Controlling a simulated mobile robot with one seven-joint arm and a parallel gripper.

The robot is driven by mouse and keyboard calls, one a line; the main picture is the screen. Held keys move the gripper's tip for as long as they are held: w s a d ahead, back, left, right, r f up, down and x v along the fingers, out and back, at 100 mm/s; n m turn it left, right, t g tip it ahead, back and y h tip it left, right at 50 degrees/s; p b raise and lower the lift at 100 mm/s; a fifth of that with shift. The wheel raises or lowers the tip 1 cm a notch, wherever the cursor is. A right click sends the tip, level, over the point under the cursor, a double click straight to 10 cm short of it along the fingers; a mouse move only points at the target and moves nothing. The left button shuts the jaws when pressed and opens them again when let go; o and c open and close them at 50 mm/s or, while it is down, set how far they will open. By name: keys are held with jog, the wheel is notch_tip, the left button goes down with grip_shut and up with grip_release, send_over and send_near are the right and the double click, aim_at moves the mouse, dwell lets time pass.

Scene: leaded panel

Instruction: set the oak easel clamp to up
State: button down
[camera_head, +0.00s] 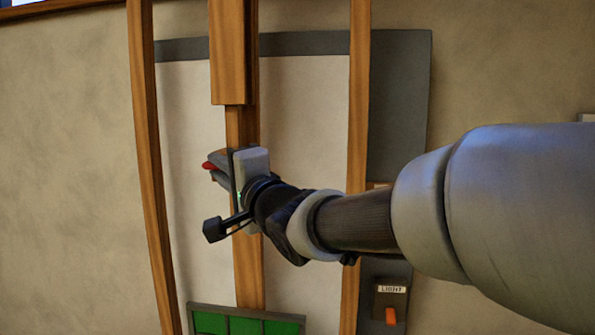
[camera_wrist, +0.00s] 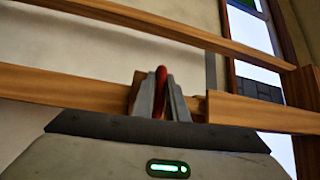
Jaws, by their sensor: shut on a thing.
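The oak easel (camera_head: 249,260) stands in front of a pale panel, with two outer legs and a central mast. The clamp's red handle (camera_head: 207,166) shows at the mast, just below the thicker upper wooden piece. In the wrist view the red handle (camera_wrist: 161,80) stands between my two grey fingers. My gripper (camera_head: 217,169) is shut on the handle, and its fingers (camera_wrist: 160,98) also show in the wrist view. The clamp body is mostly hidden behind my gripper, so I cannot tell whether it is set up or down.
A switch box (camera_head: 390,300) labelled LIGHT, with an orange switch, is on the dark board right of the easel. A green panel (camera_head: 245,323) sits low at the easel. The easel's right leg (camera_head: 358,120) stands close to my arm. Plain wall lies left.

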jog(key=shift+s+r, duration=0.1)
jog(key=shift+r, duration=0.65)
jog(key=c, duration=1.9)
grip_release()
jog(key=shift+o, duration=0.5)
jog(key=shift+a+f, duration=0.1)
jog(key=shift+f, duration=0.1)
jog(key=shift+f, duration=0.1)
jog(key=v, duration=1.7)
jog(key=shift+b, duration=0.3)
